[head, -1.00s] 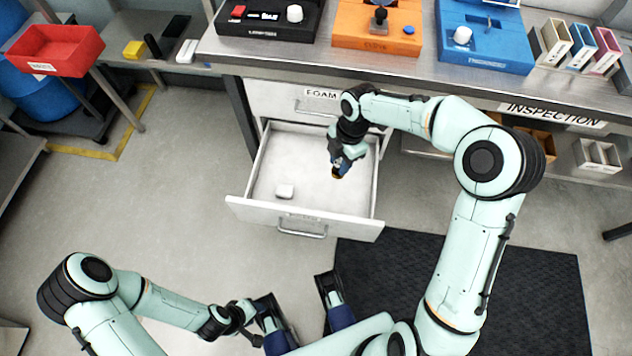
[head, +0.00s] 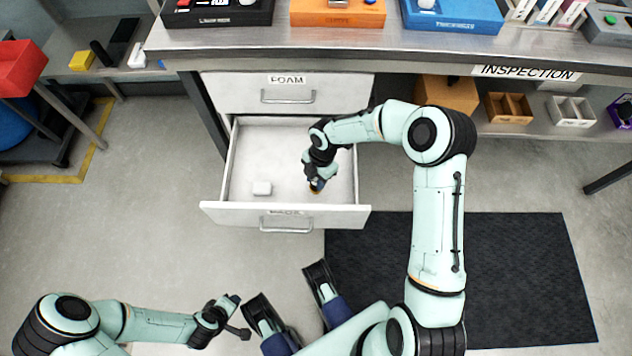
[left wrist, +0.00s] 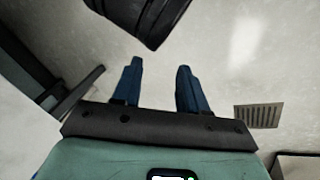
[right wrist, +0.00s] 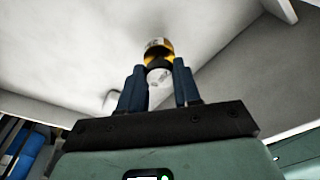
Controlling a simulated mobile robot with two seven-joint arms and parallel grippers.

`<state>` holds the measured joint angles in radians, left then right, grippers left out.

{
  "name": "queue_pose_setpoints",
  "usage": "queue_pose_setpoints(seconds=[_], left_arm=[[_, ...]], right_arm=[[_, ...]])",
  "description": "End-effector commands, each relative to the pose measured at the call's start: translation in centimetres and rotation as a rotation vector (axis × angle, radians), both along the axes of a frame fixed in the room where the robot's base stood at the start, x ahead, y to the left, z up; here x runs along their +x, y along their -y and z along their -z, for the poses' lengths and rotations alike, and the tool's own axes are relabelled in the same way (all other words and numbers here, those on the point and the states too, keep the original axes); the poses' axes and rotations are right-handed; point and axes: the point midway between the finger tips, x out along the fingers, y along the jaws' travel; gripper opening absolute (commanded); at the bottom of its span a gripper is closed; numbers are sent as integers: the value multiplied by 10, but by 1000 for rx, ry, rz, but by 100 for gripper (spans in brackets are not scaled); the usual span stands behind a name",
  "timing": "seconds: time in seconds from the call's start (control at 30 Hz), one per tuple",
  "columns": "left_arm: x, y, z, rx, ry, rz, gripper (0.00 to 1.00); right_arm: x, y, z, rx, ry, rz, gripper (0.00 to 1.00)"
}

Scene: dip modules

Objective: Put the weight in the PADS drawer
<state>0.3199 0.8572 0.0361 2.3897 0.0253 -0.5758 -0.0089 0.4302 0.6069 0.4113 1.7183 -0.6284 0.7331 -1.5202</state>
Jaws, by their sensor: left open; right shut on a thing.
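The weight (right wrist: 158,48) is a small cylinder with yellow, black and silver bands, seen in the right wrist view between the blue fingers. My right gripper (head: 316,182) is shut on it and holds it inside the open drawer (head: 240,207), toward its right side. Whether the weight touches the drawer floor cannot be told. The drawer's label is hard to read; it is the one below the FOAM drawer (head: 330,88). My left gripper (left wrist: 158,68) is open and empty, low over the floor and away from the drawer.
A small white block (head: 262,188) lies in the drawer's left part. The worktop (head: 400,45) above carries black, orange and blue stations. A shelf at right holds bins, including a brown one (head: 508,107). A dark mat (head: 520,270) lies on the floor.

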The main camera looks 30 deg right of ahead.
Motion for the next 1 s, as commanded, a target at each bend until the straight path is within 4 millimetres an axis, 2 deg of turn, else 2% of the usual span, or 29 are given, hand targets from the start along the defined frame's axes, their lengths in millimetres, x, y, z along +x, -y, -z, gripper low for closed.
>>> queue_pose_setpoints(seconds=[0.03, 0.13, 0.53, 0.57, 0.63, 1.0], left_arm=[[4, -2, 5, 5, 9, -4, 43], [10, -5, 9, 13, 25, -11, 43], [14, -7, 10, 18, 35, -14, 43], [14, -8, 10, 19, 37, -15, 43], [14, -8, 9, 19, 37, -15, 43], [11, -6, 6, 15, 29, -13, 43]], right_arm=[[0, 0, 12, 0, -2, 1, 0], [0, 0, 25, 2, -2, 2, 0], [0, 0, 30, 0, 1, 1, 0], [0, 0, 31, 0, 0, 1, 36], [0, 0, 30, 0, 0, 1, 58], [0, 0, 24, 0, 1, 1, 58]])
